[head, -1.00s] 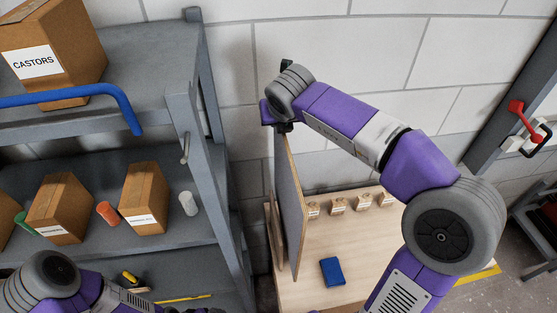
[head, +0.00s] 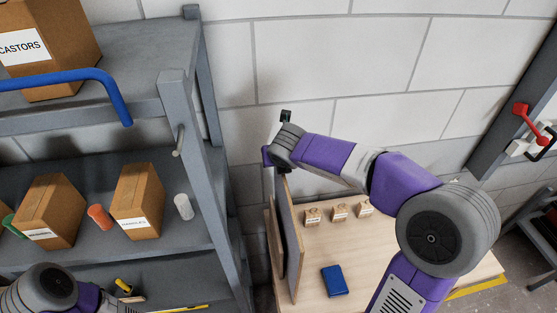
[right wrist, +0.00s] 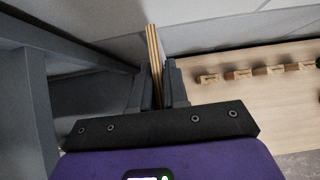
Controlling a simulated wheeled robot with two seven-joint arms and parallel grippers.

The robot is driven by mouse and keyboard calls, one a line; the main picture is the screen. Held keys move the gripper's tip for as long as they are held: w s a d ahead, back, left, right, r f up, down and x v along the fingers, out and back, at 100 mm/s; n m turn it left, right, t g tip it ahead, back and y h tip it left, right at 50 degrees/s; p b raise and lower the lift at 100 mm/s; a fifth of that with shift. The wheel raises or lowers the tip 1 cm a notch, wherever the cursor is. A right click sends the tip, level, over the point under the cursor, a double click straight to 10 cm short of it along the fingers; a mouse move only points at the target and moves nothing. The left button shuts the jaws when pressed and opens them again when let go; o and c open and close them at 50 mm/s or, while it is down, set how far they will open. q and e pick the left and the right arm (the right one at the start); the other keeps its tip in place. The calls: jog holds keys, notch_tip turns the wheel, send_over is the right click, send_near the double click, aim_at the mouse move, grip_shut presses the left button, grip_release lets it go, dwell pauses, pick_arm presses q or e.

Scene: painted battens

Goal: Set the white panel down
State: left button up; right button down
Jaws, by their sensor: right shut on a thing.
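The panel (head: 289,235) stands upright over the left end of the wooden bench top. Its face looks grey in shadow and its edge is bare layered wood. My right gripper (head: 281,172) is shut on its top edge from above. In the right wrist view the panel's edge (right wrist: 154,60) runs up between the two dark fingers (right wrist: 160,88). Whether its bottom edge touches the bench cannot be told. Only part of my left arm shows at the lower left; its gripper is out of view.
The wooden bench (head: 375,255) bears a blue item (head: 334,281) and several small labelled wooden blocks (head: 339,211). Another upright board (head: 275,240) stands just left of the panel. A grey shelf (head: 80,265) with boxes is close on the left. The bench's middle is mostly clear.

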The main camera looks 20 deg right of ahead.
jog(key=c, duration=1.1)
grip_release()
jog(key=p+v, duration=0.1)
jog(key=v, duration=1)
jog(key=shift+s+r+p, duration=0.15)
jog(key=shift+r+p, duration=0.1)
jog(key=shift+p, duration=0.15)
jog(key=shift+s+r, duration=0.2)
jog(key=shift+s, duration=0.05)
